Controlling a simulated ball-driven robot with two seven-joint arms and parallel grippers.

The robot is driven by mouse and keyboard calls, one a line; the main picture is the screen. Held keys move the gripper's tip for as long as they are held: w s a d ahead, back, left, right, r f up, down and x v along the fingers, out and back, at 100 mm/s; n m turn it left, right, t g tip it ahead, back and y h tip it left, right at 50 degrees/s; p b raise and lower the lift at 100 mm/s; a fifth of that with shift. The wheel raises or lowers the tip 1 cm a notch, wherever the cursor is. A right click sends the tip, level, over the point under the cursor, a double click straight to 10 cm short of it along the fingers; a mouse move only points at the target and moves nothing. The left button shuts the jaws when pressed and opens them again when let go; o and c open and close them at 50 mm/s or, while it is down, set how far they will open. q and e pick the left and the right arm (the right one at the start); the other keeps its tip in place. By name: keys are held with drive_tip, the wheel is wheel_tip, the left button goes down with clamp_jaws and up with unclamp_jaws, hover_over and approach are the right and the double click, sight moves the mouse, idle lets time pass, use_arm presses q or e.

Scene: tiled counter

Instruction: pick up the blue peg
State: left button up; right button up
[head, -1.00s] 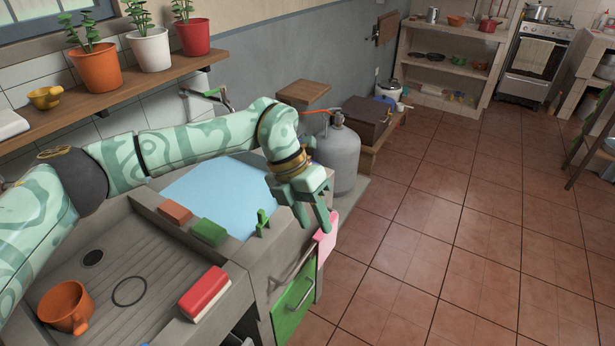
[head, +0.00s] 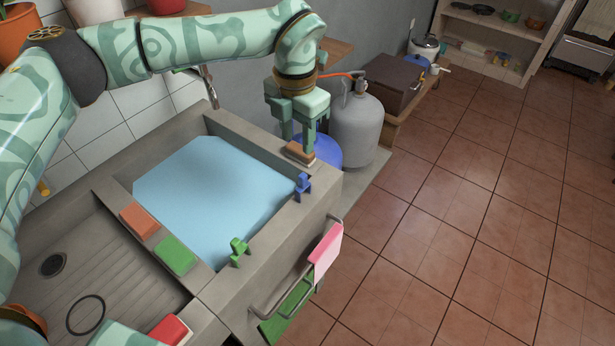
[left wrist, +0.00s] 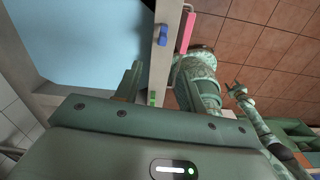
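The blue peg (head: 303,186) stands on the right rim of the sink, near its far front corner. It also shows in the left wrist view (left wrist: 162,34), beyond my gripper's fingers. My left gripper (head: 298,142) is open and empty, pointing down above the back right corner of the sink, behind the blue peg and apart from it. My right gripper (left wrist: 236,88) shows small in the left wrist view, its prongs apart, away from the sink.
A brown brush-like block (head: 299,153) lies on the rim just under my left fingertips. A green peg (head: 239,250) stands on the front rim. Orange (head: 140,221) and green (head: 175,256) blocks lie on the divider. A pink cloth (head: 327,250) hangs on the front rail.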

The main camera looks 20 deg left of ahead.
use_arm(q)
drive_tip(key=b, duration=0.1)
hover_over(303, 175)
drive_tip(key=s, duration=0.1)
wheel_tip(303, 175, down, 5)
drive_tip(key=f, duration=0.3)
drive_tip(key=f+b, duration=0.1)
drive_tip(key=shift+w+a+f, duration=0.15)
drive_tip(key=shift+a+f, duration=0.05)
drive_tip(key=shift+a, duration=0.15)
drive_tip(key=shift+f, duration=0.45)
drive_tip(key=f, duration=0.1)
drive_tip(key=f+b, duration=0.1)
drive_tip(key=f, duration=0.1)
drive_tip(key=f+b, duration=0.1)
drive_tip(key=f, duration=0.1)
drive_tip(key=shift+w+d, duration=0.3)
drive_tip(key=shift+w, duration=0.1)
drive_tip(key=shift+r, duration=0.1)
use_arm(e)
drive_tip(key=s+f, duration=0.1)
drive_tip(key=f, duration=0.1)
drive_tip(key=s+f, duration=0.1)
drive_tip(key=f, duration=0.1)
drive_tip(key=shift+s+a, duration=0.15)
use_arm(q)
drive_tip(key=shift+c, duration=0.3)
clamp_jaws()
